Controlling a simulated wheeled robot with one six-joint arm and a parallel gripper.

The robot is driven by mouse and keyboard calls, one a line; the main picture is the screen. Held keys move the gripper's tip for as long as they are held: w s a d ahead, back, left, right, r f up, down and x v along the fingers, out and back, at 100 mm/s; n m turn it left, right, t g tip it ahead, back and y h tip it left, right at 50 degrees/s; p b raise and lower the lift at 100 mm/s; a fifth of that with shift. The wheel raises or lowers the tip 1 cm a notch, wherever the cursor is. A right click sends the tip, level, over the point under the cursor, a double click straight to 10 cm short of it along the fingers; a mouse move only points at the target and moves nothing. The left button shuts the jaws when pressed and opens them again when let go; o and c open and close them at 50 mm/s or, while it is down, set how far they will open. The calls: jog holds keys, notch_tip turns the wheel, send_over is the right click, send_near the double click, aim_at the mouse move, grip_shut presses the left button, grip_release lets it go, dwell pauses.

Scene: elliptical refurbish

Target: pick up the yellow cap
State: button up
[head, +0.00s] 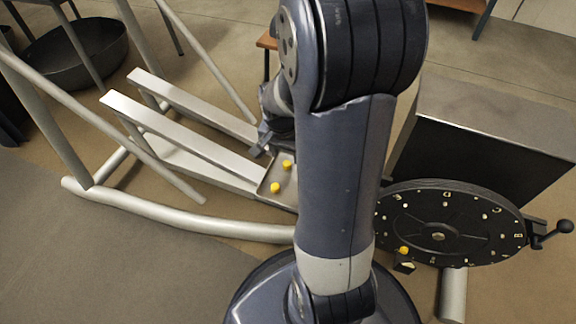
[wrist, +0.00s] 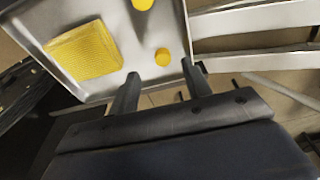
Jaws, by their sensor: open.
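Two small round yellow caps lie in a shallow grey metal tray (wrist: 122,38). One cap (wrist: 162,57) is near the tray's edge, just beyond and between my fingertips in the wrist view. The other cap (wrist: 142,4) is farther off, cut by the top of the picture. In the head view the caps show as one yellow dot (head: 275,188) and another (head: 287,163). My gripper (wrist: 160,73) is open and empty, with its fingers at the tray's edge. It also shows in the head view (head: 260,150), partly hidden by my arm.
A yellow textured block (wrist: 84,52) lies in the tray. Pale metal rails (head: 180,122) run beside the tray. A black dial disc (head: 455,222) with a yellow piece (head: 403,250) at its edge stands right, before a dark box (head: 490,135). A curved silver tube (head: 190,216) lies in front.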

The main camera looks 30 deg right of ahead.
aim_at(287, 163)
jog(key=f, duration=0.1)
jog(key=f+b, duration=0.1)
jog(key=f, duration=0.1)
jog(key=w+f+b, duration=0.1)
jog(key=shift+d+f, duration=0.35)
jog(key=shift+d, duration=0.05)
grip_shut()
